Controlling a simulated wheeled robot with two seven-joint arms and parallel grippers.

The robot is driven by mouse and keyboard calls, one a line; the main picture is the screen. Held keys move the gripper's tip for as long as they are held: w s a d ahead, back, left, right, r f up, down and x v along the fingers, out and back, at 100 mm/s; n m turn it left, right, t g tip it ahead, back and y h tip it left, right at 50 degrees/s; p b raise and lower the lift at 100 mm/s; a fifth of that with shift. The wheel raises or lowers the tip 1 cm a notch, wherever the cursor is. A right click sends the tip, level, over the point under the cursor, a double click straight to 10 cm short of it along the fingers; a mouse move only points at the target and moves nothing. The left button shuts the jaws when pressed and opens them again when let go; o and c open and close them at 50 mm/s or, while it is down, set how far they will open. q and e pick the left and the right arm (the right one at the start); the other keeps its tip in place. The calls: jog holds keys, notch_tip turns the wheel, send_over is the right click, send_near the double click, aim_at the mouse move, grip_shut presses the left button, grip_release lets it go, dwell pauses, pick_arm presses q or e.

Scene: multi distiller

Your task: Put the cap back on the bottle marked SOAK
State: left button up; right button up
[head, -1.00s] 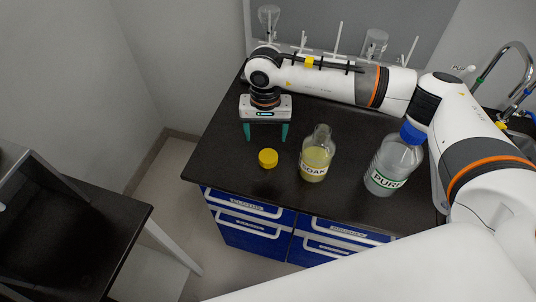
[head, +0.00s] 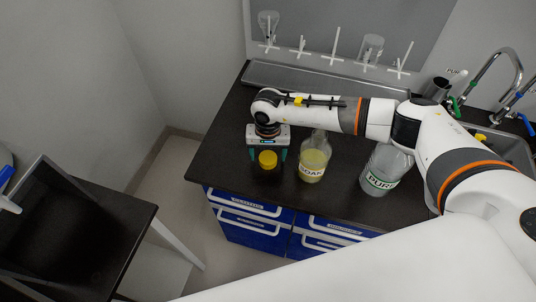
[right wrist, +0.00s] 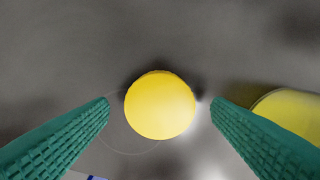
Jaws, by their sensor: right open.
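The yellow cap (head: 267,159) lies on the black worktop left of the SOAK bottle. My right gripper (head: 268,154) is open just above it, its teal fingers on either side. In the right wrist view the cap (right wrist: 160,105) sits between the open fingertips (right wrist: 160,102), with gaps on both sides. The SOAK bottle (head: 313,160), clear with yellowish liquid, stands upright just right of the gripper. Its mouth lies close to my right forearm. Its yellow body also shows at the right of the right wrist view (right wrist: 292,108). My left gripper is not seen.
The PURE bottle (head: 383,170) stands further right, its top hidden by my right arm. A drying rack with pegs and glassware (head: 370,48) is on the back wall. The sink (head: 515,150) is at the right. The worktop's front edge is close to the cap.

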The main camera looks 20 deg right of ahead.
aim_at(268, 157)
jog(key=shift+f, duration=0.5)
jog(key=c, duration=1)
jog(key=shift+r+b, duration=1.6)
jog(key=shift+r, duration=3.5)
